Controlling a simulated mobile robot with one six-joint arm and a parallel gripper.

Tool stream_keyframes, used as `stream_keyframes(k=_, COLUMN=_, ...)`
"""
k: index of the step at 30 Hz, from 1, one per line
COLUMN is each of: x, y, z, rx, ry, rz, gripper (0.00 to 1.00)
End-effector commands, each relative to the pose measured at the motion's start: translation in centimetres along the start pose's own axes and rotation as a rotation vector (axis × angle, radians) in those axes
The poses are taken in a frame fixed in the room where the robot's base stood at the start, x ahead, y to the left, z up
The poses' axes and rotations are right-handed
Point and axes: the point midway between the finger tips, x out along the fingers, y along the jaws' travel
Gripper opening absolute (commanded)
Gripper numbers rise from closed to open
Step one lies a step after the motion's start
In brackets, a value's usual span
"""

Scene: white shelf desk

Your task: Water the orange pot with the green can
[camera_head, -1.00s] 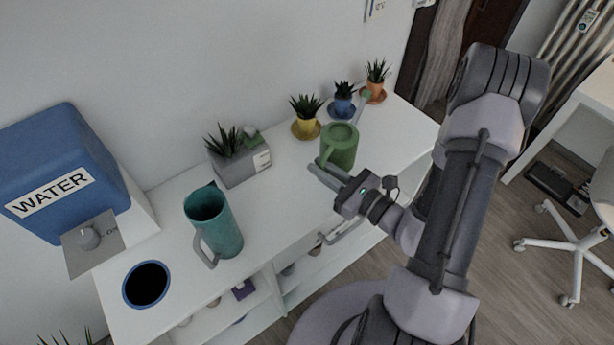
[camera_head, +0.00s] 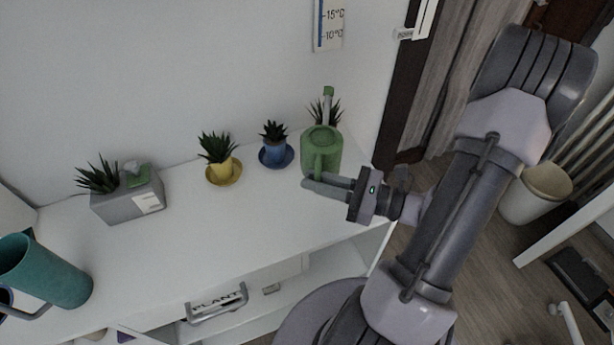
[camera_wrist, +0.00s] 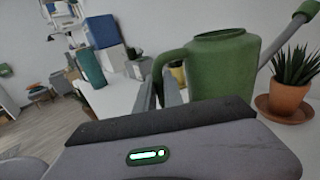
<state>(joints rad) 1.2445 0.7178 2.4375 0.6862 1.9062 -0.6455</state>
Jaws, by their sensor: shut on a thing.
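The green can (camera_head: 321,152) is at the right end of the white desk in the head view. My gripper (camera_head: 318,187) is shut on its handle; the can is upright. In the wrist view the can (camera_wrist: 219,68) stands just past my gripper (camera_wrist: 160,95), with its spout (camera_wrist: 290,38) reaching up and right. The orange pot (camera_wrist: 286,98) with a spiky plant sits on its saucer right of the can, below the spout's side. In the head view the can hides the pot, and only its plant's leaves (camera_head: 331,112) show behind.
A blue pot (camera_head: 275,151) and a yellow pot (camera_head: 221,168), each on a saucer, stand left of the can. A grey planter box (camera_head: 128,199) and a teal jug (camera_head: 45,270) are further left. The desk front (camera_head: 260,225) is clear.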

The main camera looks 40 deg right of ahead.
Motion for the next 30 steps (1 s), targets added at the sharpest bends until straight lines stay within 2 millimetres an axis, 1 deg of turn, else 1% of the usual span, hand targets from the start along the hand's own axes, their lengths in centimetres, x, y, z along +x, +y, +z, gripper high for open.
stream_keyframes(k=11, x=-0.1, y=0.0, z=0.1, rx=0.002, ry=0.000, rz=0.002, gripper=0.00)
stream_keyframes(k=30, x=-0.2, y=0.4, z=3.6, rx=0.243, ry=0.053, rz=0.004, gripper=0.00)
